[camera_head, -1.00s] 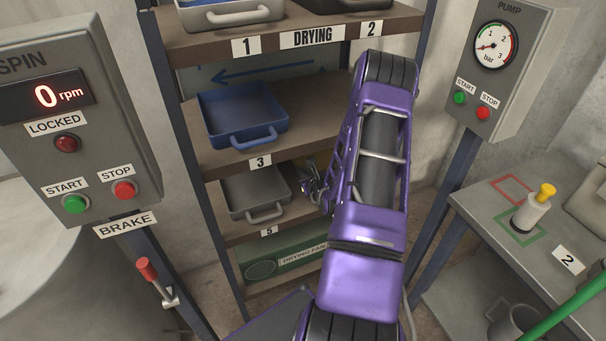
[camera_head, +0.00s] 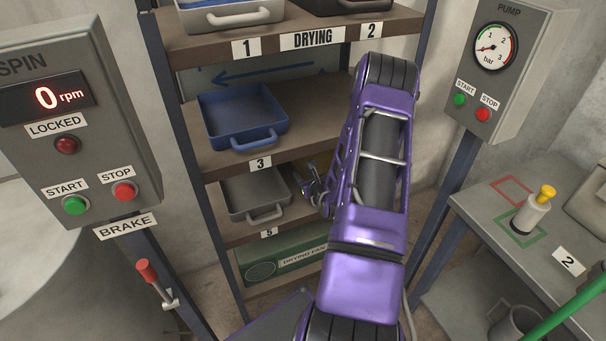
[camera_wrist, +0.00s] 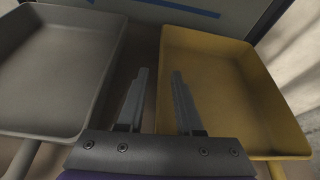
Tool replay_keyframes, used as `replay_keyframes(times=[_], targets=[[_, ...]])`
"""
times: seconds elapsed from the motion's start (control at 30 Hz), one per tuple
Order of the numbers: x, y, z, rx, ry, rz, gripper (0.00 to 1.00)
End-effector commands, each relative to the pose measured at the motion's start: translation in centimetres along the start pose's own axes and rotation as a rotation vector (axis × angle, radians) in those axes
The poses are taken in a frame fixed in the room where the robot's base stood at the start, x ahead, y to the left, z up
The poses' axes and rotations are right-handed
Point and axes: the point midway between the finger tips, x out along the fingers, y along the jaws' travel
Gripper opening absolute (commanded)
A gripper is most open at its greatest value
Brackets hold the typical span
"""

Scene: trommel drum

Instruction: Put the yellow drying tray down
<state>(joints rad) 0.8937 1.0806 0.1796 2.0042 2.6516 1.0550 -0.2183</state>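The yellow drying tray (camera_wrist: 232,88) fills the right of the wrist view, upright, with its handle (camera_wrist: 276,171) at the lower right edge. In the head view my arm hides nearly all of it. My gripper (camera_wrist: 159,71) is open, its two fingers well apart. The left finger lies outside the tray's left wall in the picture and the right finger overlaps its inside. I cannot tell whether either touches the wall. In the head view my gripper (camera_head: 314,188) is at the lower shelf, right of the grey tray (camera_head: 254,193), which also shows in the wrist view (camera_wrist: 58,72).
A blue tray (camera_head: 240,117) sits on the shelf above, marked 3. A green drying fan box (camera_head: 290,257) lies below. Rack posts (camera_head: 186,150) stand either side. The brake panel (camera_head: 80,120) is at left, the pump panel (camera_head: 499,70) and a bench (camera_head: 470,205) at right.

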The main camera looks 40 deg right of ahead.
Motion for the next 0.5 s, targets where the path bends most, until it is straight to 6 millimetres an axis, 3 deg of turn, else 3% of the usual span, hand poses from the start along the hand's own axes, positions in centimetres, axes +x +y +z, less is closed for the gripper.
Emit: replay_keyframes(times=[0.3, 0.5], targets=[[-6.7, -0.1, 0.0, 0.000, 0.003, -0.001, 0.35], [-10.1, -0.1, 0.0, 0.001, 0.002, -0.002, 0.35]])
